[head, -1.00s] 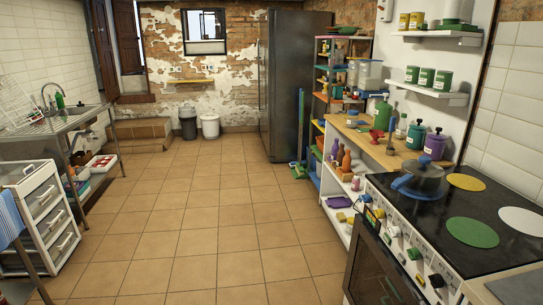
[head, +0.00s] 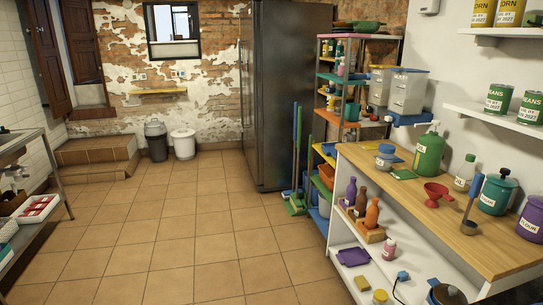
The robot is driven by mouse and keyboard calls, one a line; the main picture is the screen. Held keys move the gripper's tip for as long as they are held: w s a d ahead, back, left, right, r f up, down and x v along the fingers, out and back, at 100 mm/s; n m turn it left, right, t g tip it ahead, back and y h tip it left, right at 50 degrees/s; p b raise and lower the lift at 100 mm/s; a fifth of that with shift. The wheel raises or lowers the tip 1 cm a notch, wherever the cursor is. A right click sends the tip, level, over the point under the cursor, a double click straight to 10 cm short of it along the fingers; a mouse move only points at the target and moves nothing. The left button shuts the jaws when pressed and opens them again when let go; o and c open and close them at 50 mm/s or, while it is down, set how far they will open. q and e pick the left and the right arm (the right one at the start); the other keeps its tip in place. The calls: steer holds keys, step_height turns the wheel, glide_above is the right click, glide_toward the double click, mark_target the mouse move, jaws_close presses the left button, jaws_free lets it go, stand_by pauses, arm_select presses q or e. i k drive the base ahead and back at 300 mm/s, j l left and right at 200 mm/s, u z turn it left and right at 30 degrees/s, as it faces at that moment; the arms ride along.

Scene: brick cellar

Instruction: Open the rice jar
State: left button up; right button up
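No jar in view carries a label that I can read as rice. A purple jar (head: 530,222) labelled flour and a dark green lidded jar (head: 497,192) stand at the right of the wooden counter, the purple one cut by the picture edge. A small jar with a blue lid (head: 385,157) stands at the counter's far end; its label is too small to read. Neither of my grippers is in view.
The wooden counter (head: 418,202) also holds a green pump bottle (head: 428,155), a red funnel (head: 437,193) and a small bottle. Bottles stand on the shelf below. Brooms (head: 297,160) lean by the dark fridge (head: 285,100). The tiled floor (head: 175,235) ahead is clear.

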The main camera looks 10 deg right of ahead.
mark_target(385, 162)
steer(key=i+z, duration=0.1)
steer(key=i, duration=0.5)
steer(key=i+j+z, duration=0.15)
steer(key=i, duration=0.45)
steer(key=i+j+z, duration=0.1)
steer(key=i, duration=0.55)
steer(key=j, duration=0.05)
